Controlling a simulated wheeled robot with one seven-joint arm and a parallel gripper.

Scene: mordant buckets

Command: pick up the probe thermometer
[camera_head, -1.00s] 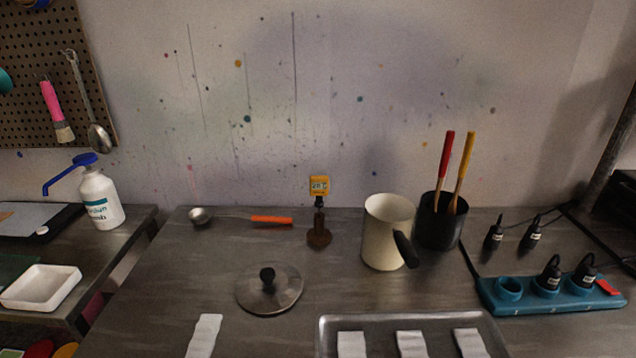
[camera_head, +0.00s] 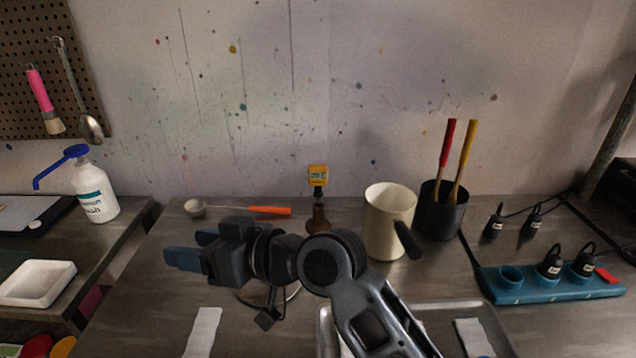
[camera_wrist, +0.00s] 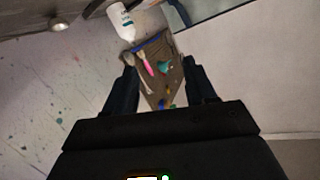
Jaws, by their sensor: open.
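The probe thermometer (camera_head: 318,177) has a small yellow display head. It stands upright in a brown holder (camera_head: 318,218) near the back of the bench, left of the cream pot. My gripper (camera_head: 190,252) is open and empty over the left part of the bench, its fingers pointing left. It is to the left of the thermometer and nearer to me. In the wrist view my two fingers (camera_wrist: 164,88) are apart with nothing between them, and the thermometer does not show there.
A cream pot (camera_head: 388,222) and a black cup (camera_head: 441,212) with red and yellow handled tools stand right of the thermometer. An orange-handled ladle (camera_head: 268,210) lies to its left. A blue power strip (camera_head: 552,285) and a tray (camera_head: 440,318) are at right and front.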

